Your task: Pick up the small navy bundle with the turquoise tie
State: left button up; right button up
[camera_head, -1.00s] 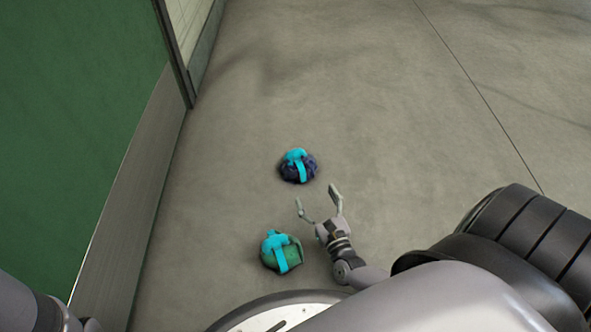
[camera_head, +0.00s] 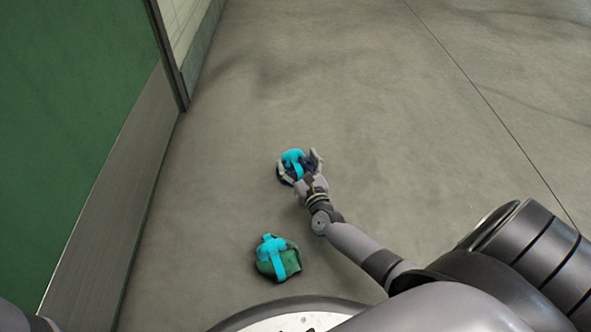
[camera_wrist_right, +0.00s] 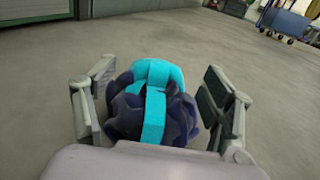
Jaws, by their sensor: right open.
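The small navy bundle with the turquoise tie (camera_head: 292,160) lies on the floor ahead of me. My right gripper (camera_head: 300,166) is open around it, one finger on each side. In the right wrist view the navy bundle (camera_wrist_right: 153,104) sits between the open fingers of the right gripper (camera_wrist_right: 153,110), with a visible gap on each side. Its lower part is hidden behind the gripper's body. My left gripper is not in view; only a bit of my left arm shows at the lower left edge.
A green bundle with a turquoise tie (camera_head: 278,259) lies on the floor nearer to me. A green wall panel (camera_head: 70,120) runs along the left. A blue cart (camera_wrist_right: 289,20) stands far off in the right wrist view. The floor to the right is clear.

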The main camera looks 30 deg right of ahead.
aim_at(294, 155)
jog(key=shift+b+x, duration=0.55)
jog(key=shift+x, duration=1.05)
jog(key=shift+r, duration=0.1)
grip_shut()
